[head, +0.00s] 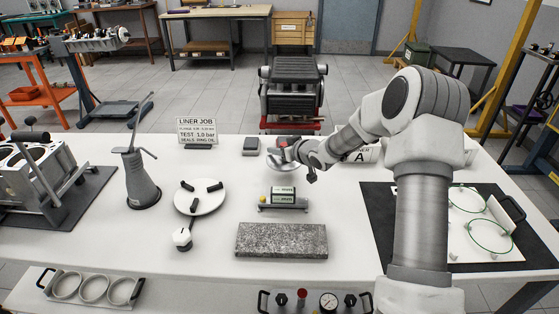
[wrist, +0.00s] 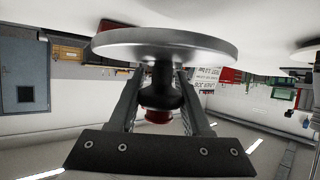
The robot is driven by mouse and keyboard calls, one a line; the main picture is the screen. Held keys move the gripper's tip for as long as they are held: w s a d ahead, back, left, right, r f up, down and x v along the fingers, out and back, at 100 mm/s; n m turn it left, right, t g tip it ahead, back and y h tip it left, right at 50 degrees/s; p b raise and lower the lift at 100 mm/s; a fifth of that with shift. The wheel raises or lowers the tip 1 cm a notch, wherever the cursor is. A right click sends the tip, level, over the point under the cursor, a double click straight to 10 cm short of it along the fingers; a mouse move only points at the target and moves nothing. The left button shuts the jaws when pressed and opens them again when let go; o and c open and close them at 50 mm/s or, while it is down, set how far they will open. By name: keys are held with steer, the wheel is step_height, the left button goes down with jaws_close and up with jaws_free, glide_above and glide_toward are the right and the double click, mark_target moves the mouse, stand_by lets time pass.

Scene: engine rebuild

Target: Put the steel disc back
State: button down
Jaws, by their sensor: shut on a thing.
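The steel disc (wrist: 165,42) fills the top of the wrist view, with a dark knob (wrist: 160,97) on it and a red end showing. My gripper (wrist: 158,84) is shut on this knob, one finger on each side. In the head view the disc (head: 281,162) is held over the back middle of the white table, and my gripper (head: 291,146) partly covers it. Whether the disc touches anything beneath it cannot be told.
A white round plate with black grips (head: 200,198) and an oil can (head: 138,178) stand left. A dark box (head: 251,146) sits beside the gripper. A black mat (head: 379,222) lies right.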

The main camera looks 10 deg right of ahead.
mark_target(280, 158)
steer(key=shift+w+f, duration=0.25)
steer(key=shift+f, duration=0.1)
steer(key=shift+f+b, duration=0.6)
steer(key=shift+f, duration=1.15)
steer(key=shift+f, duration=0.15)
steer(key=shift+c, duration=1.8)
jaws_free()
steer(key=shift+s+d+r, duration=0.1)
steer(key=shift+s+r, duration=0.1)
steer(key=shift+r, duration=0.05)
steer(key=p+v, duration=0.2)
steer(key=v, duration=0.9)
steer(key=shift+s+d, duration=0.15)
steer(key=shift+s, duration=0.1)
